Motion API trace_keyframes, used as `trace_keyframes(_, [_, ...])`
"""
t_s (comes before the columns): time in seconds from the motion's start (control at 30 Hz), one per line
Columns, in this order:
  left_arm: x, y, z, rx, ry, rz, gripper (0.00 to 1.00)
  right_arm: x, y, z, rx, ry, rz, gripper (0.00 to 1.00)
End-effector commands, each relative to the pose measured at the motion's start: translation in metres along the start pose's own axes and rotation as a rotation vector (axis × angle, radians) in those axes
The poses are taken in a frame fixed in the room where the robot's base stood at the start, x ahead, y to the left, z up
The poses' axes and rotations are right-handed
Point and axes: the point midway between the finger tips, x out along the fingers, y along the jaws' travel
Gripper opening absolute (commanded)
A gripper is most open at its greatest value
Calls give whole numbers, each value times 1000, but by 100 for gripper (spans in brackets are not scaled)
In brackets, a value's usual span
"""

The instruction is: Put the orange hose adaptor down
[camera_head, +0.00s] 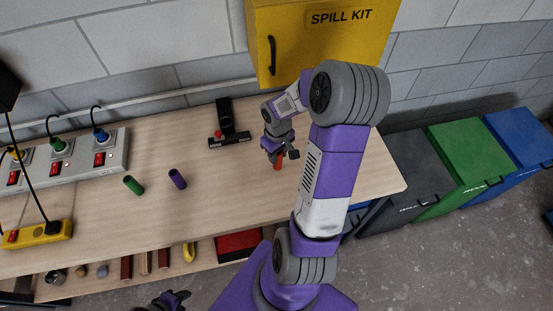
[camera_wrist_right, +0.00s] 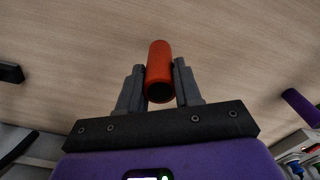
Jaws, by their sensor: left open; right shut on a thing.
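The orange hose adaptor (camera_head: 278,164) is a short tube over the right part of the wooden worktop (camera_head: 225,205). My right gripper (camera_head: 279,152) is shut on it. In the right wrist view the adaptor (camera_wrist_right: 160,60) sits between the two grey fingers of the right gripper (camera_wrist_right: 159,74), its open dark end facing the camera. In the head view it hangs below the fingers close to the worktop; I cannot tell whether it touches. My left gripper (camera_head: 172,299) is open and empty at the bottom edge, below the worktop's front edge.
A green tube (camera_head: 133,185) and a purple tube (camera_head: 178,179) lie left on the worktop. A black floor nozzle (camera_head: 228,139) is at the back. Power strips (camera_head: 80,165) fill the left; a yellow cabinet (camera_head: 320,40) hangs behind. The worktop between purple tube and adaptor is clear.

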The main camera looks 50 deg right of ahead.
Motion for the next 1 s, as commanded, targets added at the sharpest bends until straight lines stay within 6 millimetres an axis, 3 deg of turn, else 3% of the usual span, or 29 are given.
trace_keyframes(0.23, [6,-2,0,0,0,0,43,33,0,1,0,-3,-2,3])
trace_keyframes(0.63, [11,-4,0,0,0,0,43,39,0,0,1,-1,-1,3])
trace_keyframes(0.67, [10,-4,0,0,0,0,43,37,0,0,1,-1,-1,38])
trace_keyframes(0.7, [9,-4,0,0,0,0,43,37,0,0,1,-1,-1,45])
trace_keyframes(0.8, [9,-3,0,0,0,0,43,37,0,0,1,-1,-1,59])
trace_keyframes(1.0, [9,-3,0,0,0,0,43,37,0,0,1,-1,-1,59])
